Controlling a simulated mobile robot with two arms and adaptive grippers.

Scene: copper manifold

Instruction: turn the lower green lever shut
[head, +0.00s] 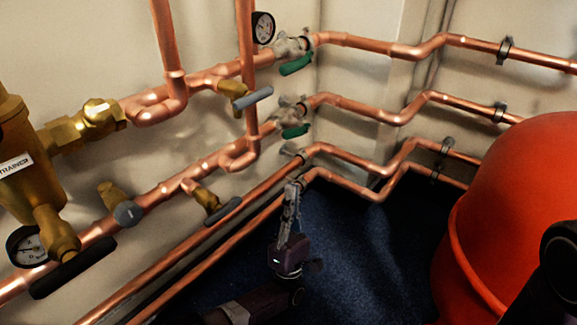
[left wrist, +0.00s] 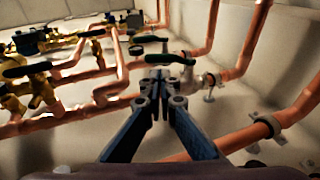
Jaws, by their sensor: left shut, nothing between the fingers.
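The lower green lever (head: 296,131) sits on a valve (head: 288,110) in the middle copper pipe line, near the wall corner. An upper green lever (head: 297,64) is on the line above. My left gripper (head: 293,188) is shut and empty, pointing up, below the lower lever in the head view and apart from it. In the left wrist view its closed fingertips (left wrist: 161,78) are just below a dark green lever (left wrist: 170,59), which looks to be the lower one. Whether they touch it I cannot tell. My right gripper is not in view.
Copper pipes (head: 350,175) run along the wall close to my left gripper. Grey-handled valves (head: 222,210) and a brass fitting (head: 20,150) are at left. A large red vessel (head: 520,210) stands at right. Blue floor (head: 360,240) lies open between.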

